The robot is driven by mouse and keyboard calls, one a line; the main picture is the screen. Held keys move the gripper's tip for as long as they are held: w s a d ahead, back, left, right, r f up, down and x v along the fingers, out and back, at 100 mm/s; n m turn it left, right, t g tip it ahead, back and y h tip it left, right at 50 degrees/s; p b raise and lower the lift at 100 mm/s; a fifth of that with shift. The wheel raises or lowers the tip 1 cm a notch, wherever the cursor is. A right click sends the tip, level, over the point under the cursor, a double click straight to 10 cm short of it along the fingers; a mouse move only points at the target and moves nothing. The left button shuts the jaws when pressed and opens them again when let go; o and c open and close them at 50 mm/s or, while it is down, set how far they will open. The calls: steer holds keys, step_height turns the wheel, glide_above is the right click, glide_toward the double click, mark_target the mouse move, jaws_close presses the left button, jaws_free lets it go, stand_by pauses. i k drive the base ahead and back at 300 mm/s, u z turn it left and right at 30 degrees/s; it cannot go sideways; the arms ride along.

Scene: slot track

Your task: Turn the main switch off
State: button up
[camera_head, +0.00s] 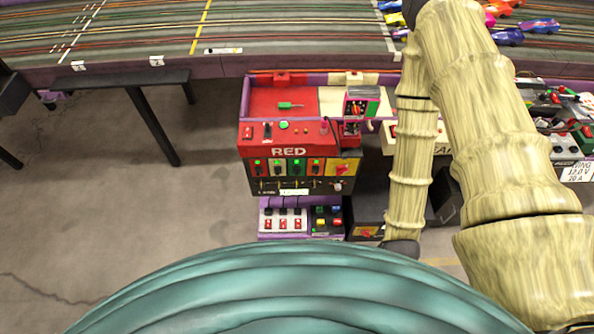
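A control stand marked "RED" (289,152) stands at the middle, below the track. A red rotary switch on a yellow plate (343,169) is at the right end of its front panel. A second red and yellow rotary switch (367,232) sits lower on a dark box, close to my arm. No label tells me which is the main switch, and both are too small for me to read their position. My arm crosses the right side of the view and hides part of the area behind it. My gripper is not in view.
The panel also carries several small switches with green lights (297,167). A purple-edged box with red switches (283,219) is below it. The slot track (150,40) runs along the back, with toy cars (540,26) at right. A dark table leg (152,125) stands left; grey floor is open there.

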mark_target(340, 169)
steer(key=z, duration=1)
steer(key=k, duration=0.6)
steer(key=u, duration=0.4)
